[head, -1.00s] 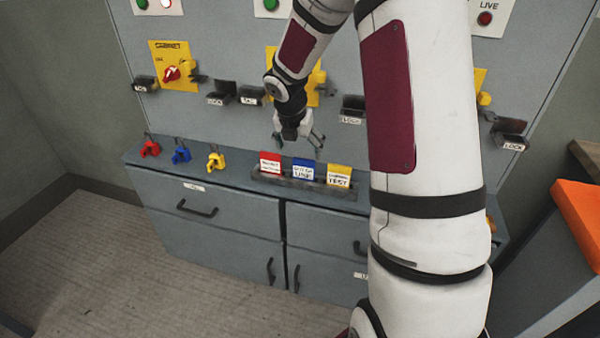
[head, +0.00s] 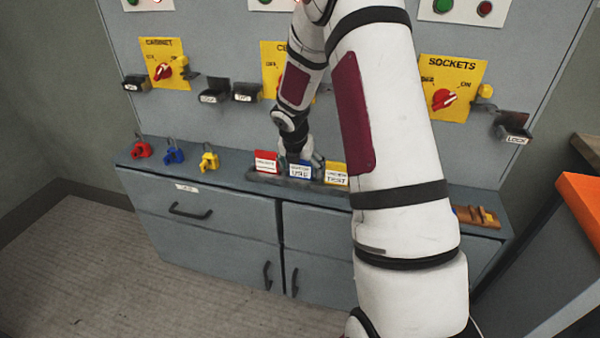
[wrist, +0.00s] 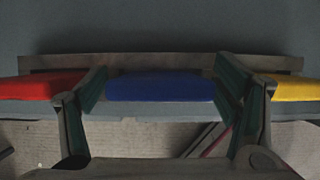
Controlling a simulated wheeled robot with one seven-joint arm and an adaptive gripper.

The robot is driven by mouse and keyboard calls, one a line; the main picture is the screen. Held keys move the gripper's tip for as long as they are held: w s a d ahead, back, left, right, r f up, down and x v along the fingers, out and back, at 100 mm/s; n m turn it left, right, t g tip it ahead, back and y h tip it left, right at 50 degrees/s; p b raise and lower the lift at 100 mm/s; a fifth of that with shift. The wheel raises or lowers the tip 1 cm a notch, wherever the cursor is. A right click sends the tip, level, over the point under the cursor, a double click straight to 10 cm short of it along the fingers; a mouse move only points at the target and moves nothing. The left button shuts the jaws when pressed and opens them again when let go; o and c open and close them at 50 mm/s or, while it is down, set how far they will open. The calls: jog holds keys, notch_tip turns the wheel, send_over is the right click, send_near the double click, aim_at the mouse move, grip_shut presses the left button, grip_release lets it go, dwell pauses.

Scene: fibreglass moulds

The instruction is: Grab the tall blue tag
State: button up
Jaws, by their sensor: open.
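The blue tag (head: 300,170) stands upright in a dark rack (head: 265,178) on the grey cabinet top, between a red tag (head: 266,162) and a yellow tag (head: 336,173). In the wrist view the blue tag (wrist: 160,87) lies between the two fingers of my gripper (wrist: 162,92). The fingers are open, one on each side of it, with a small gap visible on both sides. In the head view my gripper (head: 302,158) is low over the rack, right at the blue tag and partly hidden behind it.
Red (head: 142,150), blue (head: 174,155) and yellow (head: 209,161) padlocks stand to the left on the cabinet top. A wooden piece (head: 475,216) lies at the right. The wall panel behind carries yellow switch plates (head: 453,88) and black lock boxes (head: 513,133).

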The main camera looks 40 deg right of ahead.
jog(key=c, duration=1)
jog(key=shift+r, duration=0.1)
jog(key=shift+c, duration=0.2)
